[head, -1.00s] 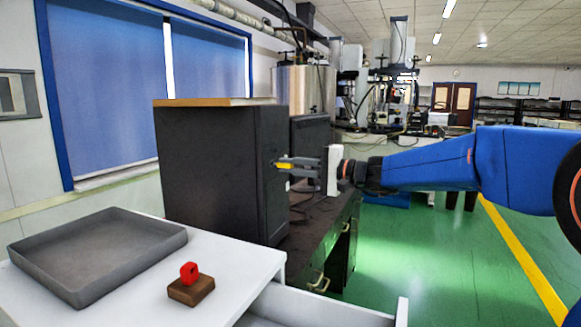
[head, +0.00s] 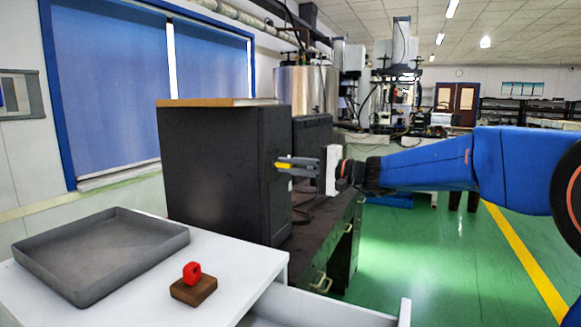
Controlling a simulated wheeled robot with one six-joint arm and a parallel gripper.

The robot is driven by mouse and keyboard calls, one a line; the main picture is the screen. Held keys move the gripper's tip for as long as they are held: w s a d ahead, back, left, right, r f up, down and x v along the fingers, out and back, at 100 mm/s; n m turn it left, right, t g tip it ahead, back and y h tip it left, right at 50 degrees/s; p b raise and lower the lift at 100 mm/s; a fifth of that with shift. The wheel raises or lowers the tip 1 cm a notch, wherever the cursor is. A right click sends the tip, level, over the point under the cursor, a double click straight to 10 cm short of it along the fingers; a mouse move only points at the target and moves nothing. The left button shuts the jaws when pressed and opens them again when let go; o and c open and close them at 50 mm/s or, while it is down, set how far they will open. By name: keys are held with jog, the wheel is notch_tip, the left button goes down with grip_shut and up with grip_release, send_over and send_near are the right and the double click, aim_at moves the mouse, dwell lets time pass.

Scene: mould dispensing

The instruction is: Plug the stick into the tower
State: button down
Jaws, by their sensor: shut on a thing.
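My gripper (head: 283,165) is at the centre of the head view, high above the floor, with its fingers pointing left. It is shut on a small yellow piece, likely the stick (head: 282,165), which shows at the fingertips. Most of the stick is hidden by the fingers. A small red piece with a dark spot (head: 192,272) stands upright on a brown block (head: 194,290) on the white table at the lower left. I cannot tell for sure whether this is the tower. My gripper is well apart from it, up and to the right in the picture.
A grey tray (head: 40,270) lies on the white table (head: 235,262), left of the brown block. An open drawer (head: 335,310) juts out at the right. A large black cabinet (head: 215,170) stands behind, on a dark desk (head: 322,240). Green floor (head: 440,260) lies clear at right.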

jog(key=shift+w+a, duration=0.15)
jog(key=shift+a, duration=0.2)
dwell(0.3)
jog(key=c, duration=1.7)
grip_release()
jog(key=shift+d, duration=0.1)
